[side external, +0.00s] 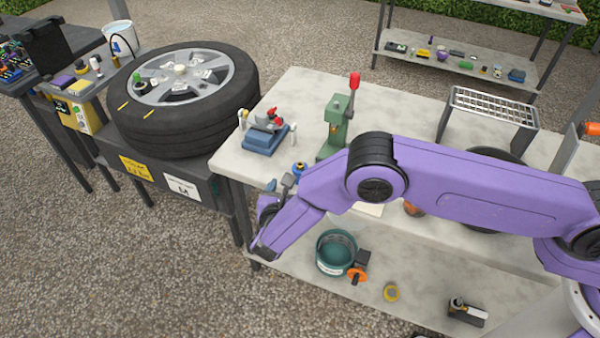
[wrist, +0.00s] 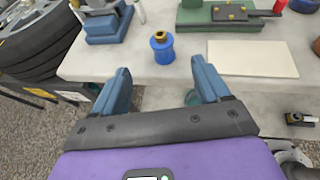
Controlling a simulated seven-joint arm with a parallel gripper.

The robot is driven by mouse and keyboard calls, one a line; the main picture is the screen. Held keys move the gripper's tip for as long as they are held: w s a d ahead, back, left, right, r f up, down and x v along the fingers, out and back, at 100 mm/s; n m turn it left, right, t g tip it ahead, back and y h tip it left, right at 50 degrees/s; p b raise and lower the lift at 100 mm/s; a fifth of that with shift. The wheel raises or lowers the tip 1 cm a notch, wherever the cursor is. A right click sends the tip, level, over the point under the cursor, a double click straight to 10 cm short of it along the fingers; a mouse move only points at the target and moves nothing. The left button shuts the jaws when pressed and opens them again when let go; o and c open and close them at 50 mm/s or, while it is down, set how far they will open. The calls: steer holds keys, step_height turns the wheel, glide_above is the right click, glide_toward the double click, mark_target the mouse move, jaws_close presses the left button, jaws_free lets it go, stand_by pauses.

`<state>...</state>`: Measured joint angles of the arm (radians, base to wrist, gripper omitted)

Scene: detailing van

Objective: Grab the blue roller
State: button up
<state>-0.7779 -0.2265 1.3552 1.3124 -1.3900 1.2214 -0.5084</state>
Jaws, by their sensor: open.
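The blue roller (wrist: 162,50) stands near the front edge of the pale worktable in the wrist view, a short blue cylinder with a yellow-brown top. In the side view it is a small blue shape (side external: 299,170) just beyond my gripper (side external: 279,184), partly hidden. In the wrist view my gripper (wrist: 161,70) is open, with its two blue-grey fingers spread and nothing between them. The roller lies ahead of the gap between the fingertips, roughly centred and apart from both.
A blue vise-like tool (side external: 265,134) and a green press with a red handle (side external: 336,124) stand behind the roller. A pale flat board (wrist: 252,58) lies to its right. A teal bucket (side external: 336,252) sits on the lower shelf.

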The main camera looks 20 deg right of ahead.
mark_target(299, 169)
steer(key=x, duration=1.2)
steer(key=shift+w+d+f, duration=0.2)
steer(key=shift+d+f, duration=0.1)
steer(key=c, duration=1.1)
